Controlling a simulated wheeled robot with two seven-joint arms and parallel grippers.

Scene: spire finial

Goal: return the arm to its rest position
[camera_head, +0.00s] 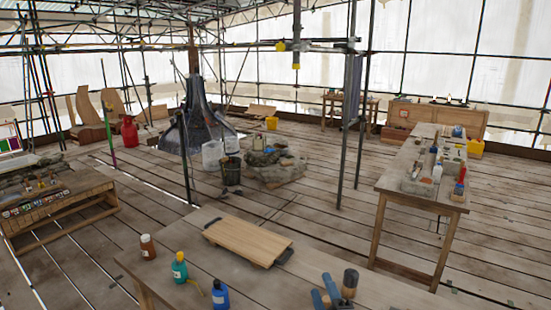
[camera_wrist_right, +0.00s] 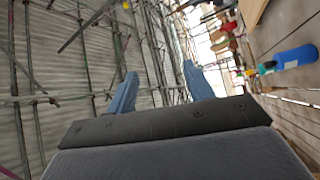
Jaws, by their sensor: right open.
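My right gripper (camera_head: 325,294) shows at the bottom edge of the head view, over the near table (camera_head: 200,243). Its two blue fingers are apart. In the right wrist view the gripper (camera_wrist_right: 160,88) is open with nothing between its fingers. The rest of the right arm is out of the head view. My left gripper and arm are not in view.
A wooden board with dark handles (camera_head: 248,242) lies on the near table. A brown bottle (camera_head: 147,247), a teal bottle (camera_head: 179,268) and a blue bottle (camera_head: 220,295) stand left. A dark and wooden cylindrical thing (camera_head: 350,283) is close beside my right gripper.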

